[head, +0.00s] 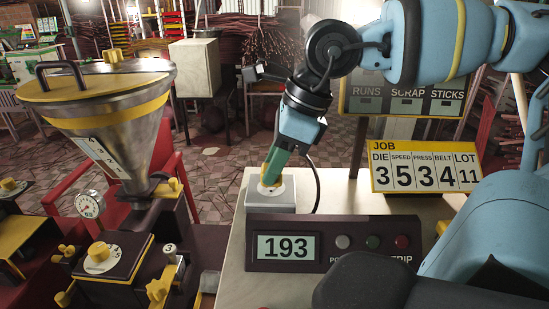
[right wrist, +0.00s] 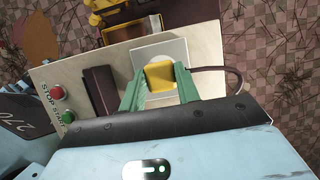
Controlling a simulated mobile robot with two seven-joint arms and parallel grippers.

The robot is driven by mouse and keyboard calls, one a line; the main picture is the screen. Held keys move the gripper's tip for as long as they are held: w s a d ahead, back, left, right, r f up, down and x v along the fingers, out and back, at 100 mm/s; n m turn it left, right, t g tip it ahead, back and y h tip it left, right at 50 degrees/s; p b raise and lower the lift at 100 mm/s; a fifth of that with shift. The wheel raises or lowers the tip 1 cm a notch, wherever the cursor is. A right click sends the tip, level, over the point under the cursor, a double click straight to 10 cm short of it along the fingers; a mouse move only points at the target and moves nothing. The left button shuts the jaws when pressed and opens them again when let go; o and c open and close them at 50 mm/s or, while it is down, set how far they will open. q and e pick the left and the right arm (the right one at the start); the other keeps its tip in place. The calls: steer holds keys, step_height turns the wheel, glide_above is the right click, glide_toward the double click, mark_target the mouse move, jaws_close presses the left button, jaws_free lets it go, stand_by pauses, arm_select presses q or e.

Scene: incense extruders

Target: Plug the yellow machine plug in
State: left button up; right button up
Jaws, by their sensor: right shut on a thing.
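The yellow plug (right wrist: 159,76) is between the green fingers of my right gripper (right wrist: 159,84), which is shut on it. In the head view my right gripper (head: 271,172) reaches down from above, and a little of the plug (head: 263,184) shows at its fingertips. The plug is at the round socket face (head: 273,188) on top of a pale box (head: 270,203). The fingers hide how far the plug sits in the socket. A black cable (head: 317,185) curves beside the box and also shows in the right wrist view (right wrist: 238,82). My left gripper is not in view.
A dark panel (head: 343,230) reading 193, with a row of buttons, stands in front of the box. A yellow JOB sign (head: 423,167) stands to the right. A steel hopper machine (head: 120,120) stands left. Bare tabletop (head: 340,196) lies between box and sign.

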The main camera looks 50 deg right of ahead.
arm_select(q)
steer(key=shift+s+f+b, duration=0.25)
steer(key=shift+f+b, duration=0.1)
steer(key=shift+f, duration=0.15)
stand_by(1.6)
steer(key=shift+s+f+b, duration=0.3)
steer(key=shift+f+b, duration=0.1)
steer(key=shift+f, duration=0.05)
arm_select(e)
steer(key=shift+f, duration=0.6)
steer(key=o, duration=1.1)
steer(key=shift+c, duration=0.2)
steer(key=shift+r, duration=0.35)
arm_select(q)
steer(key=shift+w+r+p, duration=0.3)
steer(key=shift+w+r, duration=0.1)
arm_select(e)
steer(key=v, duration=0.7)
